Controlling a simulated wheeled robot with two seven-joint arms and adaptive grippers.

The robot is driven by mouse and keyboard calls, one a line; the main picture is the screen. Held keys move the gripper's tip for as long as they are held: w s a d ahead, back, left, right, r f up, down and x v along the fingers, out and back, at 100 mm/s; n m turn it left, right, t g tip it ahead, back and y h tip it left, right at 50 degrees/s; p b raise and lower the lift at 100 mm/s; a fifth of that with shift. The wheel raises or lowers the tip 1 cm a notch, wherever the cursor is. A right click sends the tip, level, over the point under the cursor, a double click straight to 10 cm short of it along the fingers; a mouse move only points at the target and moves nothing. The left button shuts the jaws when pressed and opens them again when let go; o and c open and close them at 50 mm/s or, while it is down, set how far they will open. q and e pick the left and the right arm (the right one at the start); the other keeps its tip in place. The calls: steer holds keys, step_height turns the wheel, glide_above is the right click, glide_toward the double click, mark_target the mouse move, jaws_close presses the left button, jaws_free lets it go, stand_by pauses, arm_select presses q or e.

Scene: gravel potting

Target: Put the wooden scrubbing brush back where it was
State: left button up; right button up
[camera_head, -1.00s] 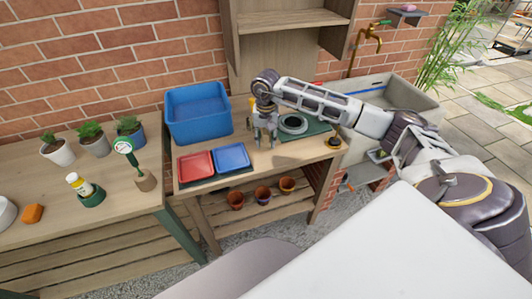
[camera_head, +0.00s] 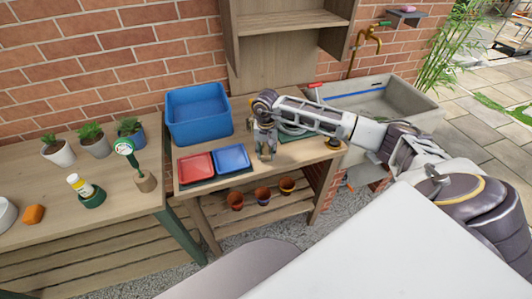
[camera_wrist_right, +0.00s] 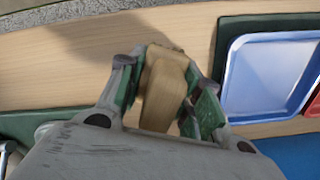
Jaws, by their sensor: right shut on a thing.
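My right gripper (camera_head: 266,153) is over the wooden table, just right of the blue tray. In the right wrist view my right gripper (camera_wrist_right: 160,72) is shut on the wooden scrubbing brush (camera_wrist_right: 163,90), a tan wooden block between the green-padded fingers. The brush's lower end is hidden, and I cannot tell whether it touches the table. In the head view the fingers mostly cover it. My left gripper is not in view.
A blue tray (camera_head: 231,158) and a red tray (camera_head: 196,165) lie left of the gripper. A large blue bin (camera_head: 198,118) stands behind them. A small dark round object (camera_head: 334,143) sits near the right edge. A stone sink (camera_head: 408,94) stands at right.

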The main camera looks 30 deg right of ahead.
steer(key=shift+f, duration=0.4)
steer(key=shift+f, duration=0.1)
steer(key=o, duration=1.1)
steer(key=shift+c, duration=0.2)
step_height(320, 180, up, 12)
steer(key=shift+r+b, duration=0.15)
steer(key=shift+b, duration=0.25)
stand_by(0.4)
